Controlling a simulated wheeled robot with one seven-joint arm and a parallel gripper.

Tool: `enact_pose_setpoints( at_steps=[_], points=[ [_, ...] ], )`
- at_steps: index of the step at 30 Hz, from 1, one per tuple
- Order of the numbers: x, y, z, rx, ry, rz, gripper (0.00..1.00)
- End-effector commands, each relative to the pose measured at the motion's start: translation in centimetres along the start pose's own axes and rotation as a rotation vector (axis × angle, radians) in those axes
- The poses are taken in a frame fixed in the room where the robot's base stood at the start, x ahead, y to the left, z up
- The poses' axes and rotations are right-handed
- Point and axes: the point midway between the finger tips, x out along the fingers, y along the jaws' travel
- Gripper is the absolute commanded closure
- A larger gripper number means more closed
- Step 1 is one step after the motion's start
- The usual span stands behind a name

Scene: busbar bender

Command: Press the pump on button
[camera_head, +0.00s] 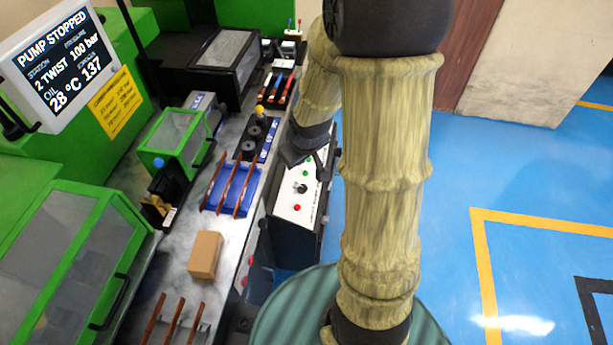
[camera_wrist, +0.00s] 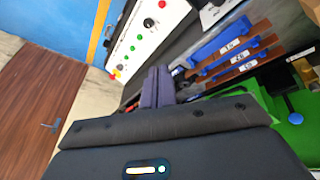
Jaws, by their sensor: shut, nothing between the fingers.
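A white control panel (camera_head: 290,212) stands on the front of the bench; it also shows in the wrist view (camera_wrist: 154,42). In the head view it bears a green button (camera_head: 306,173), a black knob (camera_head: 302,188) and a red button (camera_head: 297,207). The wrist view shows several green buttons (camera_wrist: 132,48) in a row. Their labels are too small to read, so I cannot tell which is pump on. The monitor (camera_head: 66,62) reads "PUMP STOPPED". My gripper (camera_wrist: 158,72) is shut and empty, beside the panel in the wrist view, with no visible contact. My arm hides part of the panel.
A red knob on yellow (camera_wrist: 115,73) sits at the panel's end. Blue racks (camera_head: 232,190) with copper bars, a cardboard box (camera_head: 205,254) and a green guarded machine (camera_head: 70,250) occupy the bench. The blue floor (camera_head: 520,170) at right is clear.

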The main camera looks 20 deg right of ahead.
Motion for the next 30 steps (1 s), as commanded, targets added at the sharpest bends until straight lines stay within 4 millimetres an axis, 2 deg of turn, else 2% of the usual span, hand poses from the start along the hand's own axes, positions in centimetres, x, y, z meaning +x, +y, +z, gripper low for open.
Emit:
enact_pose_setpoints(
  at_steps=[1,6,12,18,21,24,30],
  points=[
    [3.0,1.3,-0.2,-0.034,0.022,-0.004,1.0],
    [9.9,4.7,-1.9,-0.167,0.145,-0.028,1.0],
    [17.4,8.2,-2.7,-0.28,0.34,-0.062,1.0],
    [23.3,11.5,-2.3,-0.342,0.584,-0.062,1.0],
    [25.1,13.1,-1.9,-0.357,0.7,-0.042,1.0],
    [26.0,14.1,-1.6,-0.366,0.783,-0.022,1.0],
    [26.1,14.2,-1.8,-0.382,0.833,-0.013,1.0]
  ],
)
